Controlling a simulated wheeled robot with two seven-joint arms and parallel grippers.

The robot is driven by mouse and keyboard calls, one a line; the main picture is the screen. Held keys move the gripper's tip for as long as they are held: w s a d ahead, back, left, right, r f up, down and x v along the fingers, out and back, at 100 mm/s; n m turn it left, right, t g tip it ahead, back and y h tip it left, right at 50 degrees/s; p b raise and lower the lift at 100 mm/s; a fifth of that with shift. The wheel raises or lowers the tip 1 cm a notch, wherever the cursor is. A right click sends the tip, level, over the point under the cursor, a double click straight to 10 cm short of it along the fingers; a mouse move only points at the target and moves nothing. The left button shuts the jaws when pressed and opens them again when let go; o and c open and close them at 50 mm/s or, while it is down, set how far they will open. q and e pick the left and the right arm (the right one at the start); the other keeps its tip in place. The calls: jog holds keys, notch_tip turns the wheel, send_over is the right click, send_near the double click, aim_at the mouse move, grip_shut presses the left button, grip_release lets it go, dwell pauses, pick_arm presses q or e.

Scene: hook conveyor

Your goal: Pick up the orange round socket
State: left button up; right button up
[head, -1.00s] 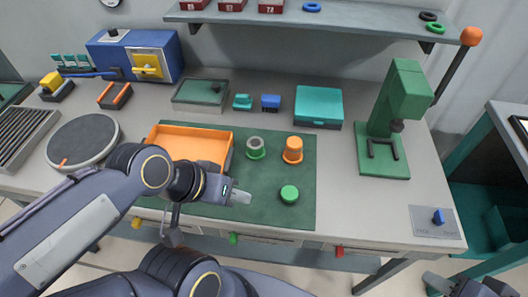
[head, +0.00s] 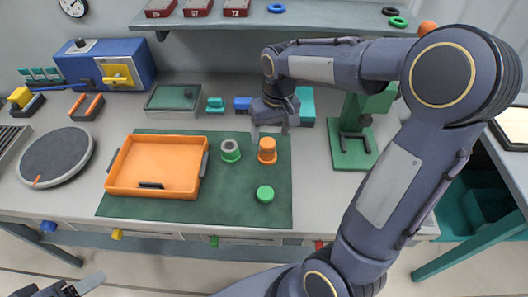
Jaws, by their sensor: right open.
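The orange round socket (head: 267,152) stands upright on the green mat (head: 235,205), a stepped orange cylinder. To its left stands a green round piece with a grey top (head: 230,151). A low green round piece (head: 265,193) sits in front of it. My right gripper (head: 270,133) points down at the socket's top from just above or behind it. It is open, with a finger to each side of the socket's top in the picture. I cannot tell how high it is. My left gripper (head: 88,285) is only partly in view at the bottom left, away from the mat.
An orange tray (head: 155,190) lies on the mat's left part. Behind are a teal box (head: 307,105), partly hidden by my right arm, and a small blue block (head: 243,103). A green press (head: 355,135) stands to the right. The shelf (head: 290,28) hangs above the back.

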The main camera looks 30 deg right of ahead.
aim_at(268, 143)
jog(key=shift+g+h, duration=0.4)
jog(key=w+f, duration=0.3)
jog(key=shift+w+d, duration=0.15)
jog(key=shift+d, duration=0.1)
jog(key=f, duration=0.2)
jog(key=f+p, duration=0.1)
jog(key=f, duration=0.3)
jog(key=shift+d+f+p, duration=0.15)
jog(key=shift+d+p, duration=0.15)
jog(key=shift+p, duration=0.05)
jog(key=shift+w+f, duration=0.1)
jog(key=shift+f, duration=0.45)
jog(key=c, duration=1.2)
jog(key=shift+r, duration=0.1)
jog(key=shift+c, duration=0.2)
